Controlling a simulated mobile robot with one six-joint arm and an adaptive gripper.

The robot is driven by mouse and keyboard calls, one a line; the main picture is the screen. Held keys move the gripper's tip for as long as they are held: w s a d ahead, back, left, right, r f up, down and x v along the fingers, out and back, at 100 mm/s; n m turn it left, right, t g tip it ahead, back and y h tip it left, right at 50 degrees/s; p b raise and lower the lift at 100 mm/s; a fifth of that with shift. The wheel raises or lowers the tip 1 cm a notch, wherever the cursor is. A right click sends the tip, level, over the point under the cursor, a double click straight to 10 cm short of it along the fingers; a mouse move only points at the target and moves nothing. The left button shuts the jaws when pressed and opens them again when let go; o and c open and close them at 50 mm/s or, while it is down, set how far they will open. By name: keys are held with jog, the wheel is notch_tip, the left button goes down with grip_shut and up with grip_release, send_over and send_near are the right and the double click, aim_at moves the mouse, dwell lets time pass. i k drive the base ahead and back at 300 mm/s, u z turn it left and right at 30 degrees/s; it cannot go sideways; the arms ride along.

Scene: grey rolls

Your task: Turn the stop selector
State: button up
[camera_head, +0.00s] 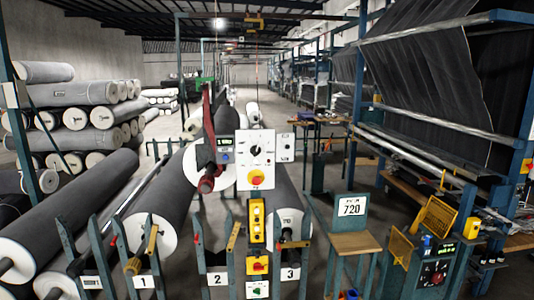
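A white control panel (256,158) stands upright near the middle of the head camera view. It carries a black rotary knob with a scale (255,150) and a red-and-yellow knob (257,178) below it. Under the panel are a yellow button box (256,220) and a second red-and-yellow switch (257,265). A dark control box (435,272) with a red dial stands at the lower right. The labels are too small to read, so I cannot tell which of these is the stop selector. I cannot make out my gripper in this view.
Blue-green posts numbered 1, 2 and 3 (217,279) stand across the front, with grey rolls (165,205) behind them. Rolls (75,115) are stacked at left. A small wooden-topped stand (355,243) bears a 720 sign. A rack (470,110) with dark cloth fills the right.

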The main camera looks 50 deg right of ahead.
aim_at(255, 150)
jog(key=k, duration=1.05)
jog(key=z, duration=1.85)
jog(key=i, duration=1)
jog(key=z, duration=0.1)
